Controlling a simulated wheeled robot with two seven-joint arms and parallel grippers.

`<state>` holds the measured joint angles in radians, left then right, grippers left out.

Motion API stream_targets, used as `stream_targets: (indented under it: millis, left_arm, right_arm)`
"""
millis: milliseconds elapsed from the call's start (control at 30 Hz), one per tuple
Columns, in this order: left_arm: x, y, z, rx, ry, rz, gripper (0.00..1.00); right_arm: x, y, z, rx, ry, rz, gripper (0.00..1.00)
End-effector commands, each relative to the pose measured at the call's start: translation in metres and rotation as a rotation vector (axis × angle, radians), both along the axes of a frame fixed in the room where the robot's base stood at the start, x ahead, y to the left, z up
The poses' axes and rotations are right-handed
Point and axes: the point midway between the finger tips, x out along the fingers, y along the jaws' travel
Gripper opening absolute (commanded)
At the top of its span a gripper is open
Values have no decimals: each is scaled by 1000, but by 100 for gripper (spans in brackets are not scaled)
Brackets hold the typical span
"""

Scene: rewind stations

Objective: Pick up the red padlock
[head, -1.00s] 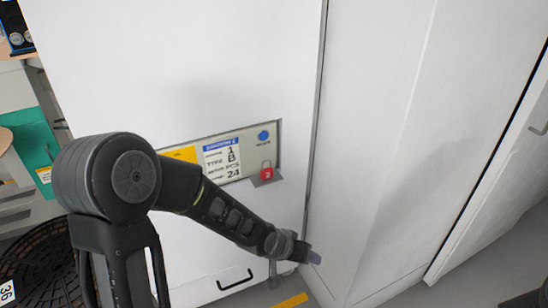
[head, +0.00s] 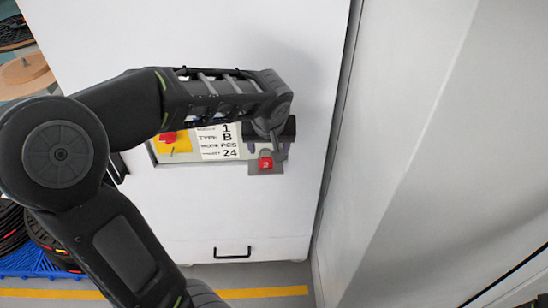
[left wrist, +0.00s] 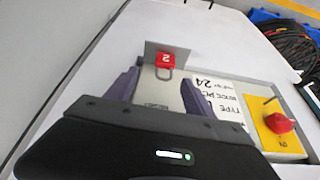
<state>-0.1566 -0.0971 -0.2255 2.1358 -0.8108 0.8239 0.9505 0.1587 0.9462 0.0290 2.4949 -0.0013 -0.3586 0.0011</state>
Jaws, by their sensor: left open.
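The red padlock (head: 265,163), marked with a white 2, sits on a small grey bracket (head: 266,170) at the lower right of the cabinet's panel. It also shows in the left wrist view (left wrist: 166,60), its grey shackle toward my gripper. My left gripper (head: 268,146) is just above the padlock in the head view, its fingers pointing down. In the left wrist view its two purple-grey fingers (left wrist: 158,88) are apart, one to each side of the shackle, with the red body beyond the tips. The fingers appear empty.
The white cabinet (head: 240,215) has a black handle (head: 232,253) low down. A label sheet (head: 217,143) and a red knob on yellow (left wrist: 278,123) are beside the padlock. A white wall-like surface (head: 400,150) stands close on the right. Reels and cables (head: 50,240) are at the left.

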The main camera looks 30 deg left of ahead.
Motion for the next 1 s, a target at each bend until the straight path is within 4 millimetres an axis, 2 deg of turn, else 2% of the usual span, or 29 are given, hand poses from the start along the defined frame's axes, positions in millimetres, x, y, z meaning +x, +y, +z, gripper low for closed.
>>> stream_targets:
  millis: [433,700,1000]
  left_arm:
    - [-4,1,-2,-12,6,48,62]
    - [4,7,-24,-13,6,49,62]
    - [5,8,-26,-12,4,47,62]
  right_arm:
    - [0,0,0,0,1,0,36]
    - [0,0,0,0,1,0,36]
    - [0,0,0,0,1,0,36]
